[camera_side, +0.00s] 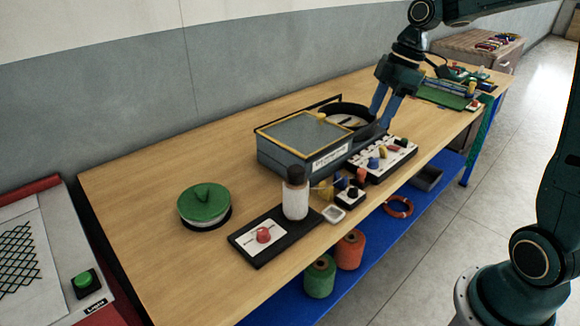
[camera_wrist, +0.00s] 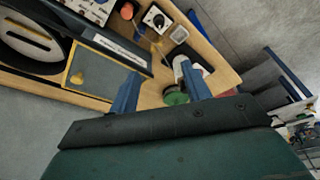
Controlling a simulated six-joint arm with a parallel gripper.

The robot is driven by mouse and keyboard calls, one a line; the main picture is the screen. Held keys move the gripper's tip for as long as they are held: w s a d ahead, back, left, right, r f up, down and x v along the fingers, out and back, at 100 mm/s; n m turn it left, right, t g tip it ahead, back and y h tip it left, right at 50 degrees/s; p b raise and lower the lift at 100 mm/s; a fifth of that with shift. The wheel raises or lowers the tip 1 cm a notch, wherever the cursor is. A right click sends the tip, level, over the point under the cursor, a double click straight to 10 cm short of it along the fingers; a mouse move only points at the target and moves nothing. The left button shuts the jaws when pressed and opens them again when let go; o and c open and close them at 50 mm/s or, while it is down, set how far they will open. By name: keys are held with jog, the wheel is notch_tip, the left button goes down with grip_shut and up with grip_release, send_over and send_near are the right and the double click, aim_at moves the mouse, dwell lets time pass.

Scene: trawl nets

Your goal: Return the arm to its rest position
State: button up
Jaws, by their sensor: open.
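My gripper (camera_side: 381,118) hangs in the side view above the far right part of the wooden bench (camera_side: 130,190), its two blue fingers apart with nothing seen between them. It is beside a grey box (camera_side: 330,157) with a yellow-edged lid and a dark round holder (camera_side: 337,108). In the wrist view the fingers of my gripper (camera_wrist: 160,75) also stand apart. The yellow-edged lid (camera_wrist: 102,72) shows left of them, and a green round lid (camera_wrist: 176,98) shows between and beyond them. Whether a fingertip touches anything is hard to tell.
A white panel with coloured pegs (camera_side: 384,160) lies just right of the box. A dark-capped white bottle (camera_side: 295,198) stands near the front edge by a card with a red knob (camera_side: 264,236). The green lid (camera_side: 204,203) sits left. Bare wood lies at left.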

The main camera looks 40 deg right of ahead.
jog(key=s+a+r+m+t+h, duration=0.1)
jog(key=s+a+r+m, duration=0.3)
jog(key=s+a, duration=0.4)
jog(key=s+a+f+m+t+h, duration=0.1)
jog(key=s+a+m+t, duration=0.1)
jog(key=s+m, duration=0.4)
jog(key=shift+s+a+f+m+t+h, duration=0.3)
jog(key=shift+s+a+f, duration=0.05)
jog(key=shift+s, duration=2.35)
jog(key=shift+w, duration=0.1)
jog(key=shift+c, duration=0.3)
